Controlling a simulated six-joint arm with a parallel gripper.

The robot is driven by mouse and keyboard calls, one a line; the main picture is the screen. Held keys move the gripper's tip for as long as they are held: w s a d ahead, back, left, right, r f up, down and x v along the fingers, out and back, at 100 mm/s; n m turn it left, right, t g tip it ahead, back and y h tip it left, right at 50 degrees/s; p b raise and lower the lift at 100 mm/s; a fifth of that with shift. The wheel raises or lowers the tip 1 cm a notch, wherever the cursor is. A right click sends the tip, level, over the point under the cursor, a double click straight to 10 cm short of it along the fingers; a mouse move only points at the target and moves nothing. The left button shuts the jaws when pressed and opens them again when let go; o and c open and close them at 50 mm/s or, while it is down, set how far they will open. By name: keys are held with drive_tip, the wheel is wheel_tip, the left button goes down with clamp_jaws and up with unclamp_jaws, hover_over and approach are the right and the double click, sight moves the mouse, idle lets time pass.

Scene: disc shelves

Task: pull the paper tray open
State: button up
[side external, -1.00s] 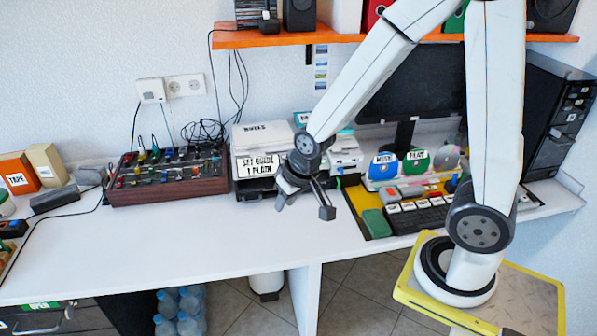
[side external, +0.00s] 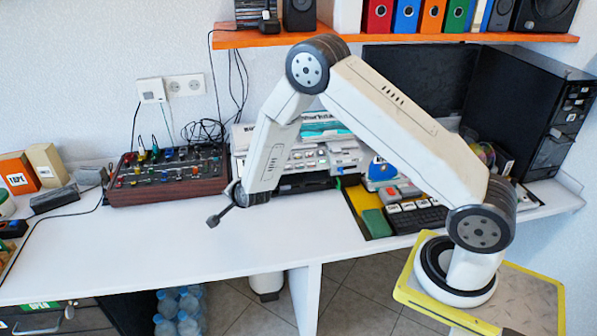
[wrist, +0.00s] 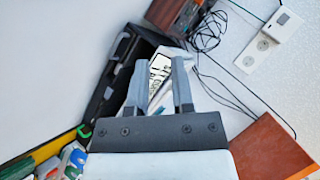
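The white printer (side external: 338,158) stands against the wall at the middle of the desk, with a dark lower part (side external: 305,184) in front. In the wrist view the dark part (wrist: 113,82) lies left of my fingers, and a white panel with a printed label (wrist: 159,70) shows beyond and between them. My gripper (wrist: 159,64) is open, its two fingers apart with nothing clearly held.
A mixer with coloured knobs (side external: 168,175) stands left of the printer. An orange shelf (side external: 275,39) hangs above. The desk's front (side external: 150,243) is clear.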

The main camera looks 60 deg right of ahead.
drive_tip(key=w+d+f+m+h, duration=0.1)
drive_tip(key=d+f+m+h, duration=0.2)
drive_tip(key=f+m, duration=0.25)
drive_tip(key=m+h, duration=0.4)
approach(253, 211)
drive_tip(key=r, duration=0.1)
drive_tip(key=w+d+r, duration=0.1)
drive_tip(key=shift+w+d+r+t, duration=0.1)
drive_tip(key=shift+w+r+t, duration=0.2)
drive_tip(key=shift+t, duration=0.1)
drive_tip(key=shift+s+d+f+m, duration=0.2)
drive_tip(key=shift+f+m, duration=0.1)
drive_tip(key=shift+m, duration=0.15)
drive_tip(key=shift+x, duration=3.85)
clamp_jaws()
drive_tip(key=shift+r, duration=0.1)
